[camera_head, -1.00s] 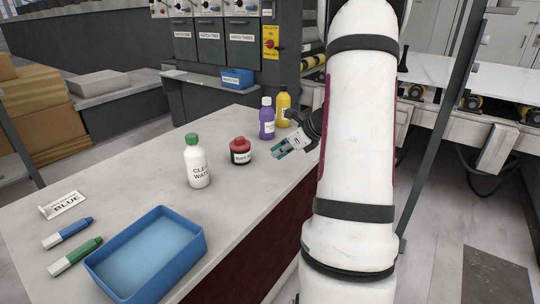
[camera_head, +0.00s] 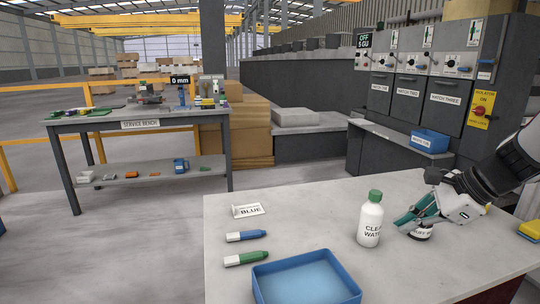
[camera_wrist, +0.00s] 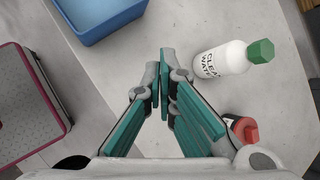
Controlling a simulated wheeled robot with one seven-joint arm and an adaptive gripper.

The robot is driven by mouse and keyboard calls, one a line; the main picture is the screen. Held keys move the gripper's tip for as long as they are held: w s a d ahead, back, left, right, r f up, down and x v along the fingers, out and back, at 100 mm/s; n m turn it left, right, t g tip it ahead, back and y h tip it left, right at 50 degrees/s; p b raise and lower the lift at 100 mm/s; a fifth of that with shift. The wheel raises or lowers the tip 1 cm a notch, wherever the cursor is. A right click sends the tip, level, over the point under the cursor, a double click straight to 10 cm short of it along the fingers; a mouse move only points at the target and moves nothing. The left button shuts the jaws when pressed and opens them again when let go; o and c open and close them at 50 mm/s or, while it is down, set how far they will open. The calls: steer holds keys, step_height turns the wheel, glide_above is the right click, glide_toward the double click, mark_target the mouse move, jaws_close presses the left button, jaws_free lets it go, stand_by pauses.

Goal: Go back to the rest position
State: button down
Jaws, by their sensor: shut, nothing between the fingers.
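My gripper (camera_head: 405,222) is shut and empty at the right of the head view, above the pale stone slab (camera_head: 305,218). In the wrist view my gripper's teal fingers (camera_wrist: 161,75) meet at their tips with nothing between them. The white "clean water" bottle (camera_head: 370,221) with a green cap stands upright just left of my gripper. It also shows in the wrist view (camera_wrist: 218,60), apart from the fingers.
A blue tray (camera_head: 305,280), a blue marker (camera_head: 246,236), a green marker (camera_head: 245,258) and a "BLUE" label holder (camera_head: 249,210) lie on the slab's left. A yellow object (camera_head: 531,231) is at the right edge. A service bench (camera_head: 140,126) stands behind, with open floor between.

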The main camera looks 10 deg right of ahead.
steer(key=s+a+r+n+g, duration=0.35)
steer(key=s+a+n, duration=0.75)
steer(key=a, duration=0.4)
steer(key=s+a+f+n+g+h, duration=0.2)
steer(key=s+n+h, duration=0.2)
steer(key=s+n, duration=0.9)
step_height(320, 180, up, 21)
steer(key=s+m+t+p, duration=0.1)
steer(key=s+t+p, duration=0.1)
steer(key=p, duration=1.7)
steer(key=shift+s+a+m+t, duration=0.2)
steer(key=shift+m+t, duration=0.1)
steer(key=shift+t, duration=0.55)
steer(key=shift+f, duration=0.1)
